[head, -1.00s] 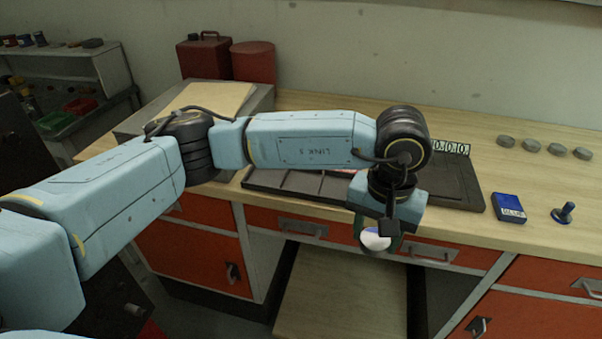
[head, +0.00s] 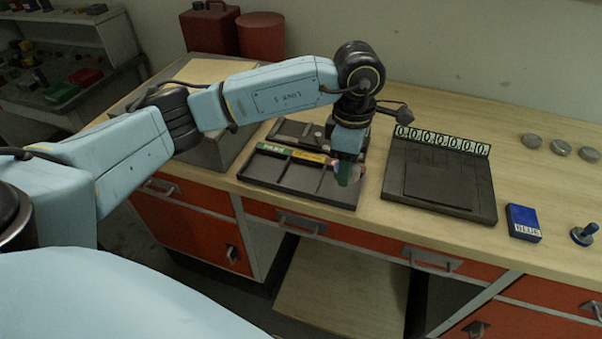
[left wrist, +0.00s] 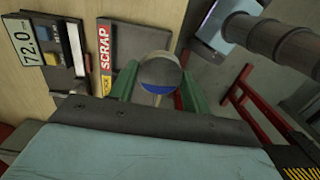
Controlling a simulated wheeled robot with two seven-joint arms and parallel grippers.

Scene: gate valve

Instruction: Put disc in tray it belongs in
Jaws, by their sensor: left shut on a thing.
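My left gripper (head: 347,175) is shut on a round grey disc (left wrist: 160,70), which shows a blue patch on its lower face in the left wrist view. The disc sits between the green fingers (left wrist: 157,92); in the head view it is small and partly hidden. The gripper is above the right end of a dark divided tray (head: 282,181). The tray has a green label (head: 273,149) at left and a yellow label (head: 309,157) in the middle. In the left wrist view a red label reads SCRAP (left wrist: 104,50). My right gripper is not in view.
A dark flat device with a row of zeros (head: 440,180) stands right of the tray. Further right are a blue box (head: 523,222), a blue-based knob (head: 584,235) and several grey discs (head: 560,147). A device reading 72.0 (left wrist: 25,42) shows in the left wrist view.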

